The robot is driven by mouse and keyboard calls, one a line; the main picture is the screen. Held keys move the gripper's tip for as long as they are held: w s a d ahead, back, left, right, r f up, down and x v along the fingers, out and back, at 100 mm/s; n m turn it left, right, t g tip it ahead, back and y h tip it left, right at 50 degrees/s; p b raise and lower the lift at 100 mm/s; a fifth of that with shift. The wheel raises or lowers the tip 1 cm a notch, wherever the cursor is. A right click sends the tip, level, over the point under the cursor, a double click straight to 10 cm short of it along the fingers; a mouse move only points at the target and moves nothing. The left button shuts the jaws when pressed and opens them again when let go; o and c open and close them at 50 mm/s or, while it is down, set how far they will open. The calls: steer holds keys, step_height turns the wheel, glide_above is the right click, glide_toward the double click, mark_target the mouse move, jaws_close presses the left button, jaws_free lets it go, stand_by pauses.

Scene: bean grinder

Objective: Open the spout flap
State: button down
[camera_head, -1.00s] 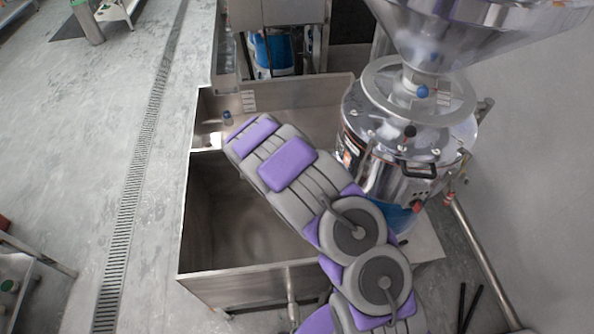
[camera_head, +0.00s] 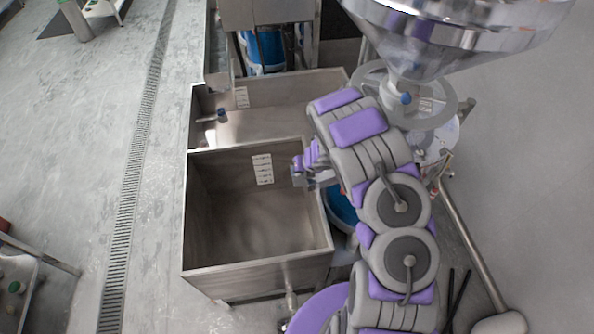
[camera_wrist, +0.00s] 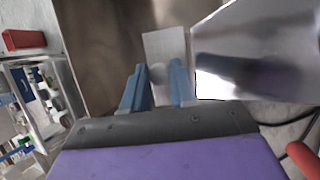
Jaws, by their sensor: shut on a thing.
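The bean grinder (camera_head: 440,150) stands at the right, with a shiny metal hopper (camera_head: 460,35) above it. My arm covers most of its front, so the spout is hidden in the head view. My gripper (camera_head: 301,174) is left of the grinder, above the right side of the metal bin. In the wrist view, my gripper's blue fingers (camera_wrist: 158,88) are closed on a thin grey plate, which looks like the spout flap (camera_wrist: 165,45). A shiny metal surface, apparently the spout (camera_wrist: 255,50), is just right of the fingers.
The open metal bin (camera_head: 215,272) below has two compartments. A blue container (camera_head: 343,205) is partly hidden by my arm. A floor pipe (camera_head: 470,245) runs along the right. A red object (camera_wrist: 302,158) shows at the wrist view's lower right.

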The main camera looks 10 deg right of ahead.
steer(key=shift+d+y, duration=0.3)
steer(key=shift+y, duration=0.2)
steer(key=shift+d, duration=0.15)
stand_by(1.4)
steer(key=c, duration=1.2)
jaws_free()
steer(key=shift+c, duration=0.2)
steer(key=o, duration=0.3)
steer(key=shift+w+d+y, duration=0.1)
steer(key=shift+d+y, duration=0.1)
steer(key=shift+y, duration=0.1)
steer(key=shift+o, duration=0.2)
steer(key=shift+r, duration=0.1)
steer(key=shift+s+r+b, duration=0.25)
steer(key=shift+r+b, duration=0.05)
steer(key=shift+r, duration=0.15)
steer(key=b+v, duration=0.2)
steer(key=v, duration=1.4)
steer(key=shift+d, duration=0.25)
